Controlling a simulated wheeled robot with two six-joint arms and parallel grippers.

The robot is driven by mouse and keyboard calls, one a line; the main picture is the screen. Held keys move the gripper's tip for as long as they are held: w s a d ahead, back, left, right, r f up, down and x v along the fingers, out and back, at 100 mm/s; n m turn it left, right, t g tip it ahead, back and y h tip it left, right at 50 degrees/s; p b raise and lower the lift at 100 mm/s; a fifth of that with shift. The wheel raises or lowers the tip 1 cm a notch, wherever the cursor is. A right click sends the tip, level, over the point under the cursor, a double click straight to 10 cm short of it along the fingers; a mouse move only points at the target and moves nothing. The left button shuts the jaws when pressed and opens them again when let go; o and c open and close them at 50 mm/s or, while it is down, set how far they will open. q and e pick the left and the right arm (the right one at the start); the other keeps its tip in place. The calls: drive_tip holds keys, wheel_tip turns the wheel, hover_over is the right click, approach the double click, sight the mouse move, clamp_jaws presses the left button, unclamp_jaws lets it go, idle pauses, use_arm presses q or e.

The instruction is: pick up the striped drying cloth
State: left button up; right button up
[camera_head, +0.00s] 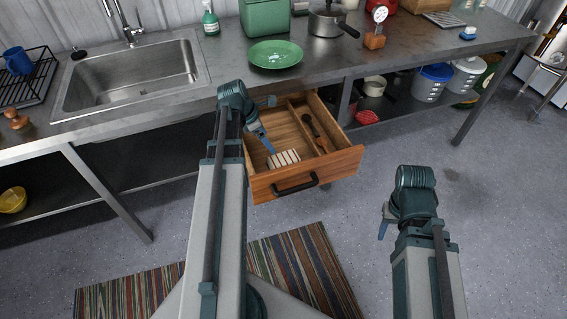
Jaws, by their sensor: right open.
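The striped drying cloth (284,159) is a small folded bundle with pale and brown stripes. It lies in the front left part of the open wooden drawer (290,187). My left gripper (268,143) reaches down into the drawer just behind and above the cloth. A gap seems to show between them, and the spread of its jaws cannot be made out. My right gripper (385,225) is open and empty over the floor, to the right of the drawer and away from it.
A brown wooden utensil (315,131) lies in the drawer's right compartment, behind a divider. The steel counter (225,75) above carries a green plate (275,54), a pot (327,21) and a sink (130,75). A striped rug (300,262) lies on the floor. The floor at right is clear.

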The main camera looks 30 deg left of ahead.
use_arm(q)
drive_tip(key=b, duration=0.7)
hover_over(283, 158)
drive_tip(key=s+a, duration=0.2)
drive_tip(key=s, duration=0.1)
drive_tip(key=f, duration=0.7)
drive_tip(key=shift+w+a+f, duration=0.15)
drive_tip(key=shift+a, duration=0.05)
drive_tip(key=b+x, duration=0.3)
drive_tip(key=x, duration=0.1)
drive_tip(key=b+x, duration=0.2)
drive_tip(key=shift+w+d+b, duration=0.25)
drive_tip(key=shift+d+b, duration=0.1)
drive_tip(key=shift+d, duration=0.05)
drive_tip(key=shift+r, duration=0.25)
drive_tip(key=c, duration=1.2)
drive_tip(key=shift+o, duration=0.2)
drive_tip(key=shift+r, duration=0.1)
wheel_tip(283, 158, up, 10)
drive_tip(key=p, duration=1)
